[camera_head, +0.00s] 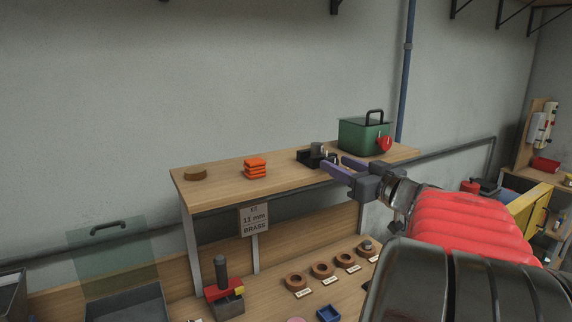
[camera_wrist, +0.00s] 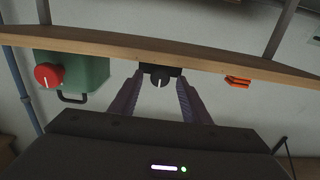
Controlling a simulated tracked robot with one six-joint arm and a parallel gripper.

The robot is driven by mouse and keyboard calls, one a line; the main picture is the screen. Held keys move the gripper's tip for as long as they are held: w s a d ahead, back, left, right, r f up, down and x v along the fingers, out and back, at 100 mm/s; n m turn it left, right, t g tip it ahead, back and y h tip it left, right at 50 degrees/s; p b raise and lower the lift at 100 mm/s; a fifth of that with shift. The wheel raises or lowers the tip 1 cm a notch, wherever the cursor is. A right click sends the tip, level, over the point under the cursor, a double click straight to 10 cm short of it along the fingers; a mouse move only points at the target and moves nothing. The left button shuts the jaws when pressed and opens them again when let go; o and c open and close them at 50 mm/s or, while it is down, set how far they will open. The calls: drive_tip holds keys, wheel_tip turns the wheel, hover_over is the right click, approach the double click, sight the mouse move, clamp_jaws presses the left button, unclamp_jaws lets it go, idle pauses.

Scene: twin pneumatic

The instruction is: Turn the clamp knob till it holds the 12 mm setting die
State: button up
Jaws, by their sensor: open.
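A black clamp (camera_head: 304,157) sits on the upper wooden shelf, left of the green box. A grey cylinder (camera_head: 318,149) stands at it; I cannot tell whether this is the setting die. In the wrist view the picture is upside down, and the clamp's round dark knob (camera_wrist: 160,81) with a pale mark faces me. My gripper (camera_head: 338,165) is open at the shelf's front edge. Its two purple fingers (camera_wrist: 160,90) show on either side of the knob, apart from each other; I cannot tell whether they touch it.
The green box (camera_head: 362,136) with a red knob (camera_head: 384,144) stands close right of my gripper. Orange blocks (camera_head: 255,168) and a brown ring (camera_head: 195,174) lie farther left. A sign (camera_head: 254,219) reads 11 mm brass. Labelled rings (camera_head: 322,270) and a red-topped press (camera_head: 222,287) stand below.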

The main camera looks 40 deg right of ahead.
drive_tip(key=shift+c, duration=0.4)
drive_tip(key=c, duration=0.9)
drive_tip(key=shift+c, duration=0.3)
drive_tip(key=shift+m, duration=0.4)
drive_tip(key=shift+d+m, duration=0.1)
drive_tip(key=shift+m, duration=1.9)
drive_tip(key=o, duration=1)
drive_tip(key=shift+o, duration=0.2)
